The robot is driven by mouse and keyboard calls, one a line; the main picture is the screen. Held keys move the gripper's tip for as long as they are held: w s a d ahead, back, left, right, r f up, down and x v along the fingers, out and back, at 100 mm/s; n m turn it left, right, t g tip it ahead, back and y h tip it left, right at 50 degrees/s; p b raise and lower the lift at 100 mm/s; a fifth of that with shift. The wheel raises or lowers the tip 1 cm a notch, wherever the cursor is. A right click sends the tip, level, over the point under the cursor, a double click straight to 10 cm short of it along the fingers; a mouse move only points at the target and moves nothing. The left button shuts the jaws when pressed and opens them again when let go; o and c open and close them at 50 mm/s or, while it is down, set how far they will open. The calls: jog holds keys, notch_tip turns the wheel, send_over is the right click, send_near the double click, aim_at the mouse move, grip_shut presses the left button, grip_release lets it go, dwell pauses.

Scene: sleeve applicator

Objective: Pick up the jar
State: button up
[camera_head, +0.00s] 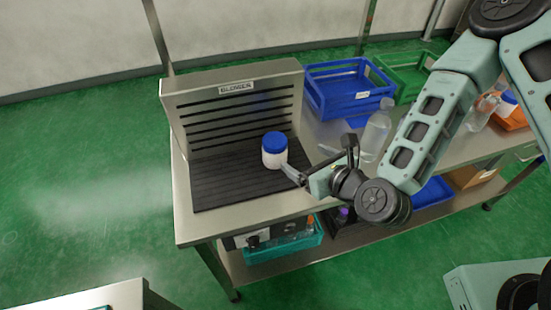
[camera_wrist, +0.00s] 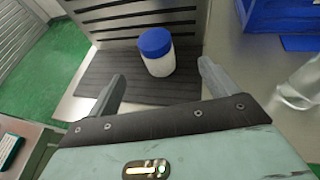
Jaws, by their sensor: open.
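The jar (camera_head: 274,152) is white with a blue lid. It stands upright on the dark ribbed mat (camera_head: 225,182) in front of a slotted metal back panel. In the wrist view the jar (camera_wrist: 157,52) stands beyond the fingertips, between the lines of the two fingers and nearer the right one. My gripper (camera_head: 293,172) is at the jar's lower right in the head view. In the wrist view my gripper (camera_wrist: 160,82) is open and empty, its fingers spread wide. I cannot tell whether a finger touches the jar.
The slotted metal panel (camera_head: 232,88) stands behind and left of the jar. A clear bottle (camera_head: 377,130) stands to the right; it also shows in the wrist view (camera_wrist: 302,85). A blue crate (camera_head: 347,88) and a green crate (camera_head: 405,72) are at the back.

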aim_at(274, 143)
jog(key=b+x, duration=0.6)
jog(key=x, duration=0.1)
jog(key=shift+w+a, duration=0.1)
jog(key=shift+a, duration=0.1)
jog(key=shift+a+p+x, duration=0.25)
jog(key=shift+p+x, duration=0.8)
jog(key=shift+x, duration=2.3)
jog(key=shift+s, duration=0.25)
jog(key=c, duration=1.2)
